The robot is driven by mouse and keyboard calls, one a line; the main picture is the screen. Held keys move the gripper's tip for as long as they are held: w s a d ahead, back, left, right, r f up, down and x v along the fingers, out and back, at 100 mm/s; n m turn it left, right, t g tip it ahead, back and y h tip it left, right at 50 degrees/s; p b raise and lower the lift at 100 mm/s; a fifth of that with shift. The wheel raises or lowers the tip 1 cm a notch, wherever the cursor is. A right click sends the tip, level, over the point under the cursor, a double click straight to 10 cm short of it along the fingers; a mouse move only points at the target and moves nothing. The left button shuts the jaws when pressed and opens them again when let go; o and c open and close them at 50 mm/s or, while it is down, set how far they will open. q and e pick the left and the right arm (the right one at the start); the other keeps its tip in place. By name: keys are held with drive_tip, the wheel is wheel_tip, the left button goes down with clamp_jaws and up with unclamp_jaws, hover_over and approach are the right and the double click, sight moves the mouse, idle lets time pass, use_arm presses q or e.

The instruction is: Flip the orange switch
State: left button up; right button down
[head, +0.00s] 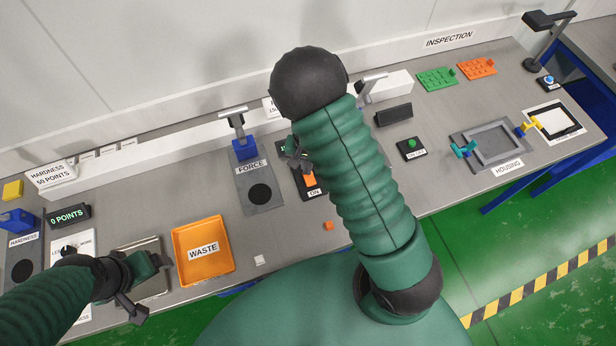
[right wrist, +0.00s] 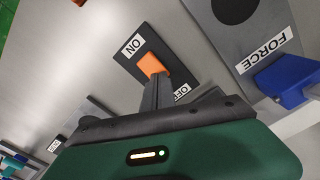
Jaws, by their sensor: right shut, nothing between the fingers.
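The orange switch (head: 310,180) sits on a black plate marked ON at its front end, right of the force station. In the right wrist view the orange switch (right wrist: 151,65) lies between the ON label (right wrist: 133,44) and the partly covered OFF label (right wrist: 182,91). My right gripper (head: 298,155) is shut and empty, at the OFF side of the switch. Its fingertips (right wrist: 156,78) overlap the orange part's edge in the right wrist view; I cannot tell if they touch. My left gripper (head: 142,290) is over the bench at lower left; its jaw opening is unclear.
The force station (head: 262,208) with its blue press (head: 244,149) stands just left of the switch. An orange waste tray (head: 203,279) lies further left. A small orange cube (head: 327,225) lies in front. A green button box (head: 411,149) and the housing fixture (head: 488,147) are to the right.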

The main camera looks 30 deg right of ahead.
drive_tip(key=shift+d+f, duration=0.15)
drive_tip(key=shift+f, duration=0.15)
drive_tip(key=shift+f+b, duration=0.3)
drive_tip(key=shift+b, duration=0.1)
drive_tip(key=shift+r, duration=0.1)
wheel_tip(320, 180, up, 7)
drive_tip(key=p, duration=0.6)
drive_tip(key=shift+p, duration=0.3)
